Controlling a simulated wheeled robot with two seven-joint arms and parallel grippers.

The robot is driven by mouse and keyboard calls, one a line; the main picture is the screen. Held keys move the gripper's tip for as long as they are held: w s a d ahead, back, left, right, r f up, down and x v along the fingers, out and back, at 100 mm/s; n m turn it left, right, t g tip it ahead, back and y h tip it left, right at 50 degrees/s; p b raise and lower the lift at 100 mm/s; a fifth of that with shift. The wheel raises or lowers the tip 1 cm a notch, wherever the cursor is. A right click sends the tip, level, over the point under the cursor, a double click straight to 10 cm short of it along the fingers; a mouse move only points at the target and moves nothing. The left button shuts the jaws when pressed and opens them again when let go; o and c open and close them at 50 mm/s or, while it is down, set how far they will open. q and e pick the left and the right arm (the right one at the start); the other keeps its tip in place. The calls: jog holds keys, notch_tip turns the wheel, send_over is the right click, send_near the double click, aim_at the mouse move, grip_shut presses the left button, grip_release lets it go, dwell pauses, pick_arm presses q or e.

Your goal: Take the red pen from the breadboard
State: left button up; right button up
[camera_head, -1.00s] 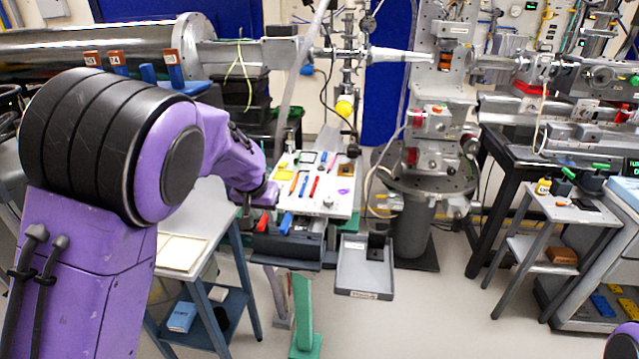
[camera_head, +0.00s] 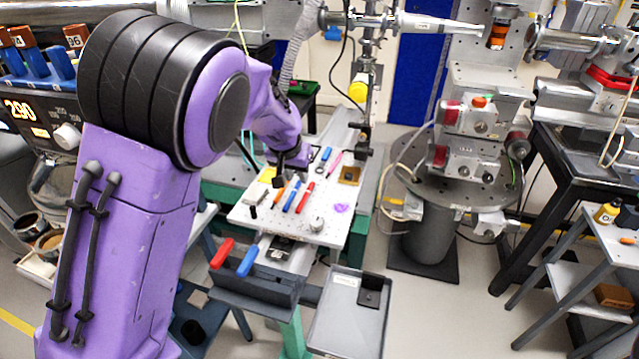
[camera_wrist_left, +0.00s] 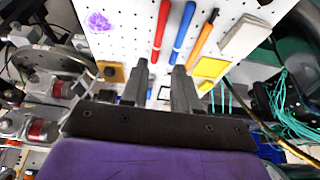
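The white perforated breadboard (camera_head: 284,223) stands in the middle of the head view and tops the left wrist view (camera_wrist_left: 130,32). The red pen (camera_head: 305,197) lies on it, right of a blue pen (camera_head: 291,197) and an orange pen. In the left wrist view the red pen (camera_wrist_left: 161,28) lies beyond the fingertips, left of the blue pen (camera_wrist_left: 184,28) and the orange pen (camera_wrist_left: 202,32). My left gripper (camera_wrist_left: 157,84) is open and empty, its two fingers apart; in the head view it (camera_head: 292,178) is over the board's back left part, behind the pens. My right gripper is out of view.
A purple patch (camera_head: 341,208), a brown block (camera_head: 349,175), a round metal knob (camera_head: 317,223) and a pink pen (camera_head: 335,160) share the board. A grey tray (camera_head: 340,334) sits in front. An instrument column with a yellow part (camera_head: 358,91) rises at the back.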

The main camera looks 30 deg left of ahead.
aim_at(305, 196)
pick_arm(q)
jog(key=p+x, duration=0.1)
jog(key=x, duration=0.9)
jog(key=shift+d, duration=0.15)
grip_shut()
